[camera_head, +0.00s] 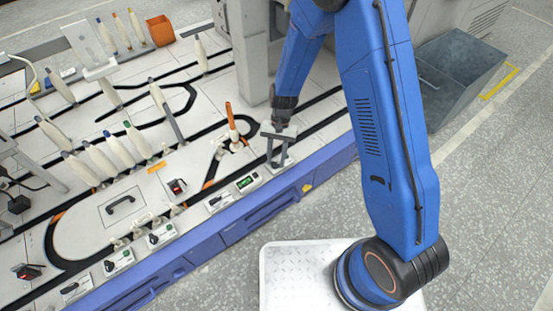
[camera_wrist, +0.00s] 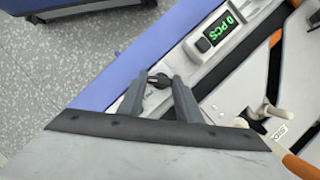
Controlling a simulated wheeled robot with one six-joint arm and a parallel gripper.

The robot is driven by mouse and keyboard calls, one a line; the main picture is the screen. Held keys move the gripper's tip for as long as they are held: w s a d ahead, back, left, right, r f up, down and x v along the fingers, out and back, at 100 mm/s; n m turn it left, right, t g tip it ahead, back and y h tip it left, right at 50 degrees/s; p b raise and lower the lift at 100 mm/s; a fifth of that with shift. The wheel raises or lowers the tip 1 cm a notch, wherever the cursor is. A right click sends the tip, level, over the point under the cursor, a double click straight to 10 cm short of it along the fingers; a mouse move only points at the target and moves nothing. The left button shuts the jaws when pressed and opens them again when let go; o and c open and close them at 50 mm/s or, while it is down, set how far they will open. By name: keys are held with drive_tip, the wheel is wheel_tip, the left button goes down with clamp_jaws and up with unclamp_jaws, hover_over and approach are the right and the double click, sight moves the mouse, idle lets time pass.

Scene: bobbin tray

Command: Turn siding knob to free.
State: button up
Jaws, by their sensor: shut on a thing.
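The siding knob (camera_wrist: 158,80) is a small black knob on a pale panel at the machine's front edge. In the wrist view it sits between the two grey fingertips of my gripper (camera_wrist: 159,86), which is shut on it. The lettering beside the knob is too small to read, and I cannot tell which setting it points to. In the head view my gripper (camera_head: 279,160) is down at the front rail, right of the counter display (camera_head: 246,182). The knob cannot be made out between the fingers there.
The counter display also shows in the wrist view (camera_wrist: 218,30), reading 0 PCS. An orange-topped bobbin (camera_head: 233,128) stands close left of my gripper. Several pale bobbins stand farther left. A grey column (camera_head: 252,50) rises behind, and a grey bin (camera_head: 452,75) stands at right.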

drive_tip(key=n, duration=0.2)
drive_tip(key=n+h, duration=0.2)
drive_tip(key=n, duration=0.1)
drive_tip(key=shift+w+a+n, duration=0.15)
drive_tip(key=shift+a+n, duration=0.1)
drive_tip(key=shift+n, duration=0.05)
drive_tip(key=shift+a+n+t+h, duration=0.1)
drive_tip(key=shift+n+t+h, duration=0.45)
drive_tip(key=shift+n, duration=1.65)
drive_tip(key=shift+g+h, duration=0.25)
drive_tip(key=shift+h, duration=0.1)
drive_tip(key=o, duration=1)
drive_tip(key=shift+o, duration=0.2)
drive_tip(key=shift+r, duration=0.15)
drive_tip(key=v, duration=1.7)
drive_tip(key=shift+w+r, duration=0.1)
